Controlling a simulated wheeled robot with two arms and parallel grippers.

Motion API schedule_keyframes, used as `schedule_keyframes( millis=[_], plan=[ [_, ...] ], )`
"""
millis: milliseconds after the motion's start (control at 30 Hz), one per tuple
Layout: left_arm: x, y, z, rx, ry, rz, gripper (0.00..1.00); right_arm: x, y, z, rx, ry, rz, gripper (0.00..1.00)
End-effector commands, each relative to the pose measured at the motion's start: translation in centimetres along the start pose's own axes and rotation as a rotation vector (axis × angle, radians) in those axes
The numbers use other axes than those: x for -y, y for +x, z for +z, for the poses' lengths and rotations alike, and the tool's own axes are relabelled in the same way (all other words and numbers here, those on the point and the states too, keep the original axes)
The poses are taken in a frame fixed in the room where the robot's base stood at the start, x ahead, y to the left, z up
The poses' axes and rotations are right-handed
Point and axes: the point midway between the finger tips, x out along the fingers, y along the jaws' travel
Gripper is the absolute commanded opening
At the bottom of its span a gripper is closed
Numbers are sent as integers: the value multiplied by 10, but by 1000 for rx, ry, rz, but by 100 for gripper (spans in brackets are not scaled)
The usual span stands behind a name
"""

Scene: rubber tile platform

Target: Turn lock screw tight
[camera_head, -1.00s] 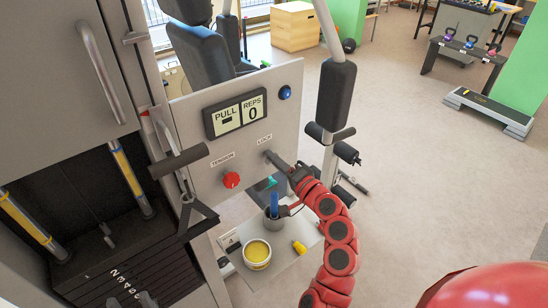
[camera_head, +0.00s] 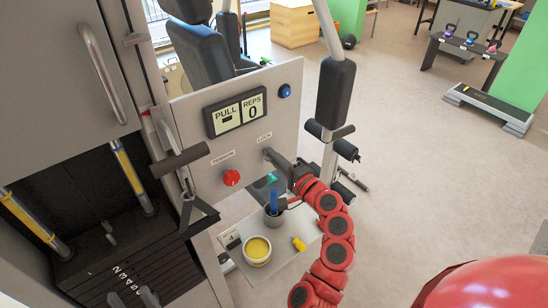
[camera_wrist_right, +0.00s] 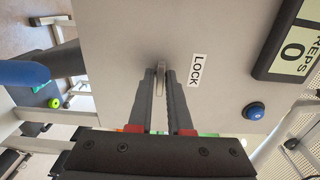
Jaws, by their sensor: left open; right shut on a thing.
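The lock screw sits on the grey machine panel (camera_head: 205,160) beside the LOCK label (camera_wrist_right: 196,70). In the right wrist view, a thin metal part of the screw (camera_wrist_right: 161,75) shows between my fingertips. My right gripper (camera_wrist_right: 160,85) is shut on it, its fingers pointing at the panel. In the head view, my right gripper (camera_head: 271,157) reaches the panel below the label, and its fingers hide the screw. My left gripper (camera_head: 132,298) shows only as two dark fingertips at the bottom edge, apart and empty, in front of the weight stack (camera_head: 100,275).
A red tension knob (camera_head: 231,178) is left of the lock. A display (camera_head: 236,112) and a blue button (camera_head: 284,91) are above. A shelf (camera_head: 285,270) below holds a yellow-filled tub (camera_head: 257,251) and a cup (camera_head: 273,216). A padded lever (camera_head: 335,95) stands at the right.

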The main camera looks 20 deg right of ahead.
Motion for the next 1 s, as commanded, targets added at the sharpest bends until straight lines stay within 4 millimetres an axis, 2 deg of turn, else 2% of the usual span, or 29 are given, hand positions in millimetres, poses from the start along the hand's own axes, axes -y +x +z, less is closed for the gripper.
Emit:
schedule_keyframes(
  millis=[67, 100, 200, 500, 633, 767, 1000],
  plan=[
    [0, 0, 0, 0, 0, 0, 50, -2, 0, 0, 0, 0, 5, 0],
    [0, 0, 0, 0, 0, 0, 50, -2, 0, 0, 0, 0, 5, 21],
    [0, 0, 0, 0, 0, 0, 50, -2, 0, 0, 0, 0, 5, 39],
    [0, 0, 0, 0, 0, 0, 50, -1, -1, 0, 0, -1, 2, 40],
    [0, -4, 1, 0, 0, 0, 50, -2, -8, 0, -1, -1, 0, 40],
    [-1, -12, 2, 0, 0, 0, 50, -4, -28, -1, -4, 1, 0, 40],
    [-2, -31, 5, 0, 0, 0, 50, -5, -84, -2, -8, 1, -1, 40]
  ],
)
